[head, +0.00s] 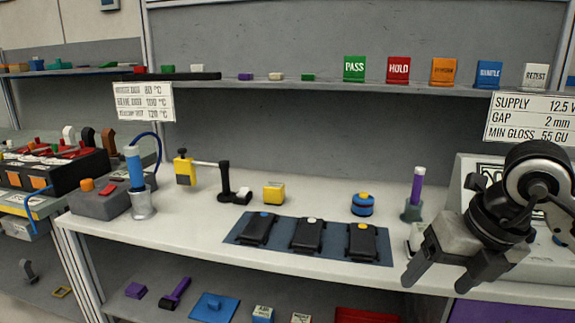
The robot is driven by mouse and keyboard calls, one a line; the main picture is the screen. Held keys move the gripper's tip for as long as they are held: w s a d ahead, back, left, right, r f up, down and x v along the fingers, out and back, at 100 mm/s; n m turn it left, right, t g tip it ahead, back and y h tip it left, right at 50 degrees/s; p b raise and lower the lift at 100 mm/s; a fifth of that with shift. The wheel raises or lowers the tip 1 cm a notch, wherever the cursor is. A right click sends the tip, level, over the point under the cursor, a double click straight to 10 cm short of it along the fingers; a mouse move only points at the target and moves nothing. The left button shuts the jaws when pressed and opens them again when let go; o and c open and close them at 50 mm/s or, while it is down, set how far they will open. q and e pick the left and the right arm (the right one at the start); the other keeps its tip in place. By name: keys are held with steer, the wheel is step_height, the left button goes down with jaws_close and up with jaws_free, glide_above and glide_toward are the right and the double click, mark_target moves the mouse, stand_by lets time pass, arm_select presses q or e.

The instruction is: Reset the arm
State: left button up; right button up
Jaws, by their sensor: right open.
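My right arm comes in at the right edge, with its black wrist joint bent downward. My right gripper (436,283) is open, its two grey and black fingers pointing down and to the left. It shows in front of the right part of the white workbench (190,219), near its front edge. Nothing is between the fingers. My left gripper is not in view. The wrist partly hides a grey device at the right end of the bench.
A dark mat (284,244) with three black modules lies left of the gripper. A purple-topped tool (416,190) stands in a holder behind it. A blue round item (362,204), a yellow block (274,192) and a blue-handled tool (134,168) stand further left. Colored cards line the shelf.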

steer(key=s+a+r+g+y, duration=0.1)
steer(key=s+a+y, duration=0.2)
steer(key=a+y, duration=0.25)
steer(key=s+a+g+y, duration=0.2)
steer(key=s+a+y, duration=0.1)
steer(key=a+y, duration=0.3)
steer(key=s+a+r+g+y, duration=0.1)
steer(key=s+a+y, duration=0.2)
steer(key=a+y, duration=0.35)
steer(key=w+d+f+m+t+h, duration=0.2)
steer(key=d+f+m+t+h, duration=0.15)
steer(key=m+t, duration=0.4)
steer(key=w+d+f+m+t+h+p, duration=0.1)
steer(key=w+d+f+m+t+h, duration=0.25)
steer(key=m, duration=0.65)
steer(key=w+d+f+m+t+h, duration=0.1)
steer(key=f+m+t+h, duration=0.3)
steer(key=m+t, duration=0.45)
steer(key=s+d+f+m+g+h, duration=0.1)
steer(key=s+f+m+g+h, duration=0.2)
steer(key=f, duration=0.5)
steer(key=s+d+f+m+g+h, duration=0.1)
steer(key=s+f+m+g+h, duration=0.2)
steer(key=s+f, duration=0.4)
step_height(320, 180, down, 3)
steer(key=shift+s+r+m+g, duration=0.2)
steer(key=shift+s+m+g, duration=0.15)
steer(key=shift+m+g, duration=0.6)
steer(key=shift+n, duration=0.25)
